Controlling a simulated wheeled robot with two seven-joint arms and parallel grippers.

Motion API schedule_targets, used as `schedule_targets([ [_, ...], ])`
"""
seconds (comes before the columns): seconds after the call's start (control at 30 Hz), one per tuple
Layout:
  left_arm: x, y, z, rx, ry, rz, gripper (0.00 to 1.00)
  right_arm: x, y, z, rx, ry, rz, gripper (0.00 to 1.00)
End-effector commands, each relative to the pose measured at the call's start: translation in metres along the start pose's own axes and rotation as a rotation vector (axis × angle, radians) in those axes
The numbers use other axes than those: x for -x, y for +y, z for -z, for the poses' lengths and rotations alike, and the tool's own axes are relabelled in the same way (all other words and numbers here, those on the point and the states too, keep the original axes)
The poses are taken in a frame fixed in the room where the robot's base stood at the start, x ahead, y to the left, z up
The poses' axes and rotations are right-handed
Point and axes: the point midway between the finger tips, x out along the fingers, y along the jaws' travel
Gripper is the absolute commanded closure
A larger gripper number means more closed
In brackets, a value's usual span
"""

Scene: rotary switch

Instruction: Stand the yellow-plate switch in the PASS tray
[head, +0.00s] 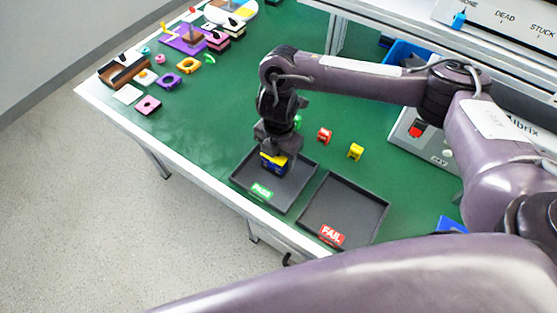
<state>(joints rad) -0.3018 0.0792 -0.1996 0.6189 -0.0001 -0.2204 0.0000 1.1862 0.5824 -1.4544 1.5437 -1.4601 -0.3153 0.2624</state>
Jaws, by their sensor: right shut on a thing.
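The yellow-plate switch (274,164) shows a yellow top edge and a dark blue body. My right gripper (276,152) is shut on it from above and hides part of it. The switch is over the back part of the PASS tray (252,190), a dark tray with a green PASS label. I cannot tell whether its underside touches the tray floor. My left gripper is not in view.
The empty FAIL tray (356,212) lies to the right. A red piece (324,135), a yellow piece (356,152) and a partly hidden green piece (297,122) stand behind the trays. Several toys crowd the table's far left. The green table (190,130) is clear between.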

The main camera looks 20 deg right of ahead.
Motion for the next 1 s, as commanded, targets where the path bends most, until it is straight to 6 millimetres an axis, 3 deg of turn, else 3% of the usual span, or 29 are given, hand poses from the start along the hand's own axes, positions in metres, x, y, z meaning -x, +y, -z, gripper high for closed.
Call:
schedule_targets([
  [0.1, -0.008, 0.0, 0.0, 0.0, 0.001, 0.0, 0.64, -0.019, 0.0, 0.001, -0.001, 0.002, 0.001, 0.7],
  [0.53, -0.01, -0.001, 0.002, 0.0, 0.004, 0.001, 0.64, -0.024, 0.0, 0.0, -0.001, 0.0, 0.0, 0.7],
  [0.57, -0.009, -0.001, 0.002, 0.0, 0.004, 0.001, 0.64, -0.024, 0.0, 0.0, -0.001, 0.0, 0.001, 0.39],
  [0.7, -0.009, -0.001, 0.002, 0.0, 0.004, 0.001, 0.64, -0.023, 0.0, 0.0, -0.001, 0.0, 0.0, 0.21],
  [1.0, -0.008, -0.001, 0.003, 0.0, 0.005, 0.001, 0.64, -0.022, 0.0, 0.0, -0.001, 0.0, 0.0, 0.2],
])
